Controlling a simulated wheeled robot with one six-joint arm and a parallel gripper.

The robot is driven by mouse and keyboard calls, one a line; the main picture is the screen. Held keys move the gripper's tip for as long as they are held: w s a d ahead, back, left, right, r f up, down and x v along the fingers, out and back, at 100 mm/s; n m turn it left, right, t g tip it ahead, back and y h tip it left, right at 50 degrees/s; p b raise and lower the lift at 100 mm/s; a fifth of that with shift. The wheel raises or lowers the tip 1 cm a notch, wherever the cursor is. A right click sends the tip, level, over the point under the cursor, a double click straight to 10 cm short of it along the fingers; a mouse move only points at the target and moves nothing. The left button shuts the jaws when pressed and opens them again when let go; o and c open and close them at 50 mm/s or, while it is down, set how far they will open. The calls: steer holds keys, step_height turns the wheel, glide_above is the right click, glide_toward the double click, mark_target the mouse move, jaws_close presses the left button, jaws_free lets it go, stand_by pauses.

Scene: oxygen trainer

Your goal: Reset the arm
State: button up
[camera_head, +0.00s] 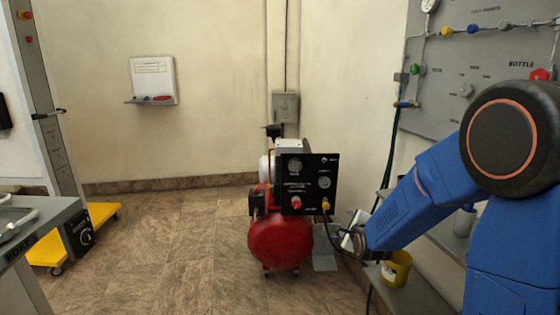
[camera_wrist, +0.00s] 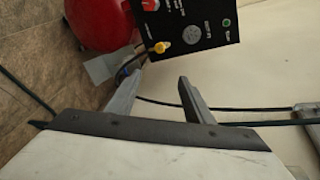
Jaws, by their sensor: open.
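My blue arm (camera_head: 410,205) reaches in from the right in the head view, bent at a large black joint. My gripper (camera_wrist: 160,82) shows at the bottom of the wrist view, with its two grey fingers spread apart and nothing between them. In the head view the arm's end is small and close to the black control panel of the red compressor. The black panel (camera_wrist: 205,28) lies just beyond the fingertips in the wrist view. I cannot tell whether the gripper touches it.
The red compressor (camera_head: 280,243) stands on the floor, its black panel (camera_head: 308,172) facing me. A yellow cup (camera_head: 396,270) sits on a grey shelf under the arm. A dark hose (camera_wrist: 165,103) crosses behind the fingers. A grey gauge board (camera_head: 470,70) hangs right.

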steer(key=s+d+r+n+g, duration=0.1)
steer(key=s+n, duration=0.6)
steer(key=s, duration=0.8)
steer(key=s+d+r+n+g, duration=0.2)
steer(key=s+n, duration=0.6)
steer(key=s, duration=0.8)
steer(key=s+d+r+n+g, duration=0.2)
steer(key=s+r+n+g, duration=0.2)
steer(key=s, duration=1.1)
steer(key=n+g, duration=0.2)
steer(key=n, duration=0.2)
steer(key=shift+s+r, duration=0.15)
